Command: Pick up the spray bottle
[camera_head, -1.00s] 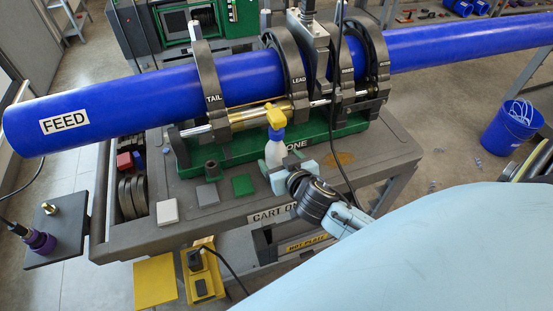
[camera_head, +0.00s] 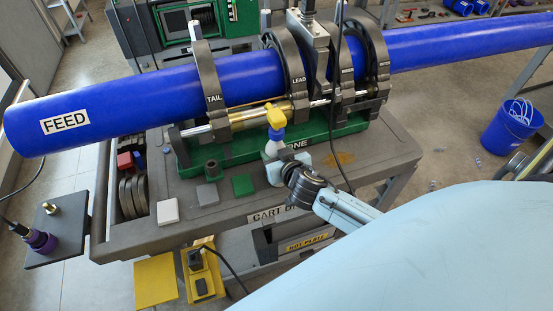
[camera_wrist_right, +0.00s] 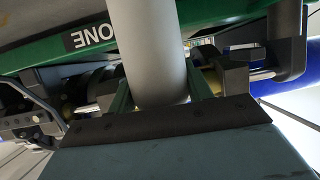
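The spray bottle (camera_head: 275,140) stands upright on the grey cart top, in front of the green fusion machine base. It has a yellow spray head (camera_head: 276,116), a blue collar and a pale body. My right gripper (camera_head: 274,170) is low at the bottle's body, coming from the front right. In the right wrist view, the pale bottle body (camera_wrist_right: 155,45) stands between the two fingers of my right gripper (camera_wrist_right: 159,88), which look open around it. Contact with the fingers is hard to judge. My left gripper is not in view.
A long blue pipe (camera_head: 120,102) lies in black clamps behind and above the bottle. White, grey and green pads (camera_head: 242,184) lie left of my gripper on the cart (camera_head: 230,212). A dark cable (camera_head: 334,140) hangs just right of the bottle.

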